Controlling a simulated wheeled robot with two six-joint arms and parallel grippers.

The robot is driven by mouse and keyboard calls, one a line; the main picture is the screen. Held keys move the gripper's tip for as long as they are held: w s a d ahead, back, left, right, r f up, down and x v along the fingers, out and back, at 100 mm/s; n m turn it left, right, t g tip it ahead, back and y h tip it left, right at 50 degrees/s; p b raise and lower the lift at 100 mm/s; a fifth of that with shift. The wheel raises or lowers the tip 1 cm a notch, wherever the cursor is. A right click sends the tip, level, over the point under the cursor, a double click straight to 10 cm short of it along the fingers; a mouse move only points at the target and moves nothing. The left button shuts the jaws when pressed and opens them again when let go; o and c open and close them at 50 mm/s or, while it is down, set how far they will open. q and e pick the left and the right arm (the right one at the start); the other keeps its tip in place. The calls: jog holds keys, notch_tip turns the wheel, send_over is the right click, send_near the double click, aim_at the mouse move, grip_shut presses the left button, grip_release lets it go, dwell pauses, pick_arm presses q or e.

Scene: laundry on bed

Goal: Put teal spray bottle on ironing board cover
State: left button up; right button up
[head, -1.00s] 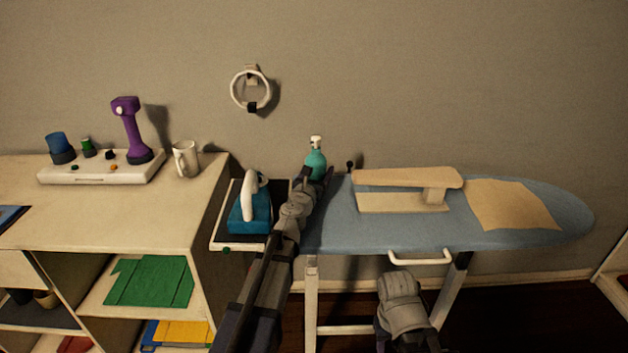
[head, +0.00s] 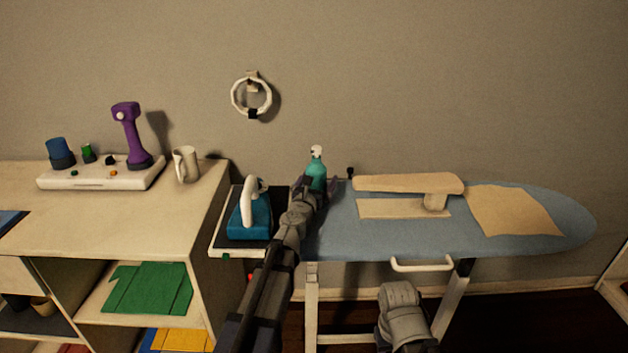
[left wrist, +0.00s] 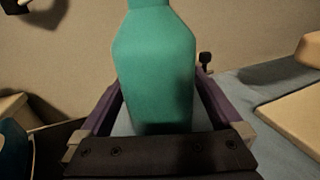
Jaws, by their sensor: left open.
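The teal spray bottle (head: 316,170) with a white top stands upright near the back left end of the ironing board. It fills the middle of the left wrist view (left wrist: 155,70). My left gripper (head: 315,186) is open, with one finger on each side of the bottle and a visible gap at the right finger. The blue ironing board cover (head: 400,238) spreads to the right of the gripper. The bottle's base is hidden behind my gripper. My right gripper (head: 402,308) is low in front of the board; its fingertips cannot be made out.
A teal iron (head: 250,217) stands on a tray left of my left arm. A beige sleeve board (head: 408,184) and a tan cloth (head: 513,210) lie on the cover. A white handle (head: 422,265) sticks out at the front edge. The cover's front middle is bare.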

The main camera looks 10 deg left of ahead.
pick_arm(q)
jog(key=shift+r, duration=0.2)
jog(key=s, duration=1.2)
jog(key=shift+a+f, duration=0.1)
jog(key=shift+a, duration=0.1)
